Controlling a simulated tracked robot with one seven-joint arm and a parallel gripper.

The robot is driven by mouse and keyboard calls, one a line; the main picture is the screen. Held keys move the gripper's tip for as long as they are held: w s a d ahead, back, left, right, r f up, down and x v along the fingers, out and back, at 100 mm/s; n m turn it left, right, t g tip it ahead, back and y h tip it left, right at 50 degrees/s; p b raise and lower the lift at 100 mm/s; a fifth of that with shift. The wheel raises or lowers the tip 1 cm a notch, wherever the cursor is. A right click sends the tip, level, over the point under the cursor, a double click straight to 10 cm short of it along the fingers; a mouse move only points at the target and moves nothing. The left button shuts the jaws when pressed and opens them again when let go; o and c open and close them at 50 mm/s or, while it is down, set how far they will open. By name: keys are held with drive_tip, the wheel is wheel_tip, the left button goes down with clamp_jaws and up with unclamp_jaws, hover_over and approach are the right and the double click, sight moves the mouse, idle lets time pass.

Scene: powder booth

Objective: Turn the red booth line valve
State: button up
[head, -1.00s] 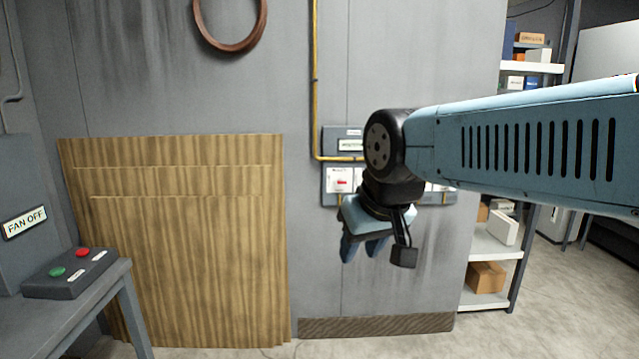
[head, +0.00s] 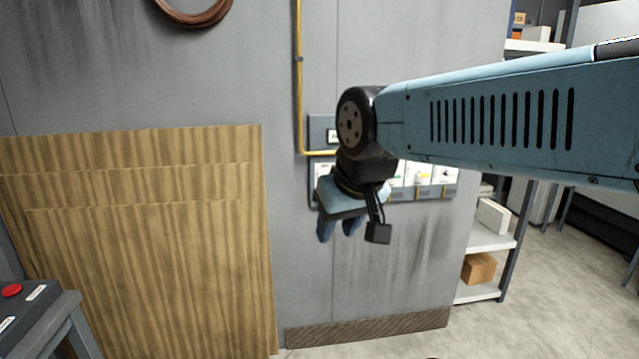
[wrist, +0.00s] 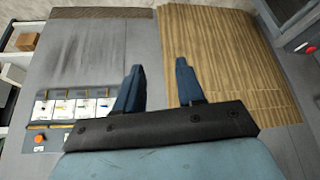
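A grey valve panel (head: 447,190) hangs on the wall with several white plates in a row. A plate with a yellow handle (head: 422,176) shows right of my wrist. In the wrist view the panel (wrist: 75,124) appears turned over at the left, with small coloured handles; which is red is too small to tell. My gripper (head: 338,232) is open and empty in front of the wall, below the panel's left part. Its spread fingers show in the wrist view (wrist: 158,82).
Wooden boards (head: 150,240) lean on the wall at the left. A yellow pipe (head: 299,90) runs down to the panel. A control box with a red button (head: 12,290) stands at lower left. Shelves (head: 488,240) stand at the right, with open floor in front.

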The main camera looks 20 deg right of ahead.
drive_tip(key=w+d+f+m+h, duration=0.1)
drive_tip(key=w+d+f, duration=0.2)
drive_tip(key=w, duration=0.6)
drive_tip(key=w+d+f+m+h, duration=0.2)
drive_tip(key=w+f, duration=0.1)
drive_tip(key=w, duration=0.7)
drive_tip(key=w+d+f+m+t+y, duration=0.2)
drive_tip(key=w+d+f, duration=0.2)
drive_tip(key=w+f, duration=0.5)
drive_tip(key=w+d+f+m+t+y, duration=0.1)
drive_tip(key=w+d+f+m+y, duration=0.15)
drive_tip(key=w+d+f, duration=0.6)
drive_tip(key=w+d+r+m+t, duration=0.3)
drive_tip(key=w+d+m+t, duration=0.15)
drive_tip(key=d, duration=0.25)
drive_tip(key=w+d+r+m+t, duration=0.3)
drive_tip(key=w+d+m+t, duration=0.1)
drive_tip(key=d+m+t, duration=0.15)
drive_tip(key=w, duration=1.3)
drive_tip(key=shift+a+n+g, duration=0.3)
drive_tip(key=shift+a+n, duration=0.05)
drive_tip(key=shift+a, duration=0.05)
